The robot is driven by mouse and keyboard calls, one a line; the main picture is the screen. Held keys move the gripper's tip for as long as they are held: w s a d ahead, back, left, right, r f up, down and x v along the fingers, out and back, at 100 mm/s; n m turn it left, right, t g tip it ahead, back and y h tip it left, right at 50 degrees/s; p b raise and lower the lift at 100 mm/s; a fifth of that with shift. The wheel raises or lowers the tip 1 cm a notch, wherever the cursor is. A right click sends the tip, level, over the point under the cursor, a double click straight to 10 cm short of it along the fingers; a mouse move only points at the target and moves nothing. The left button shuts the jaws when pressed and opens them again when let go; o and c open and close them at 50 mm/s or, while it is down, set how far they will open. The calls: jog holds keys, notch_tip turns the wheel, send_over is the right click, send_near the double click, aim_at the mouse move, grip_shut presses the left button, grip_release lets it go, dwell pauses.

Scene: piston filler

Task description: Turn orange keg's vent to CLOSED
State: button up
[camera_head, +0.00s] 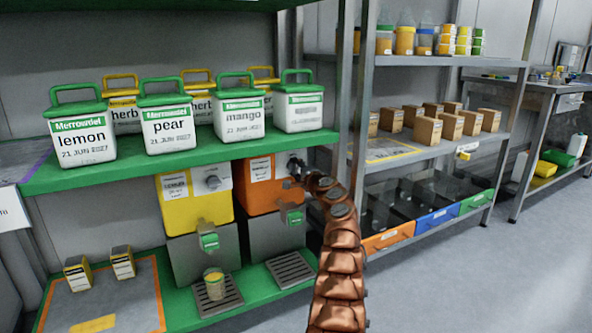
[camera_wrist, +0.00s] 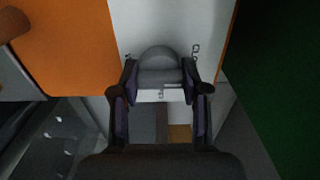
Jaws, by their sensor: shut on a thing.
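The orange keg (camera_head: 262,198) stands on the right under the green shelf, with a white label panel on its upper front. Its vent knob is mostly hidden behind my gripper (camera_head: 296,172) in the head view. In the wrist view, the grey vent knob (camera_wrist: 160,62) sits on the white panel (camera_wrist: 195,20) between the fingers of my gripper (camera_wrist: 160,85), which are shut on it. Small lock-like marks show on the panel around the knob. I cannot tell which mark the knob points to.
A yellow keg (camera_head: 195,208) stands left of the orange one, with a cup (camera_head: 214,285) on the drip grate below its tap. Tubs such as lemon (camera_head: 82,135) and mango (camera_head: 240,112) line the green shelf above. A metal rack post (camera_head: 362,110) rises close to my arm.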

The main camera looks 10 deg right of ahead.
jog(key=o, duration=1.2)
jog(key=shift+c, duration=0.2)
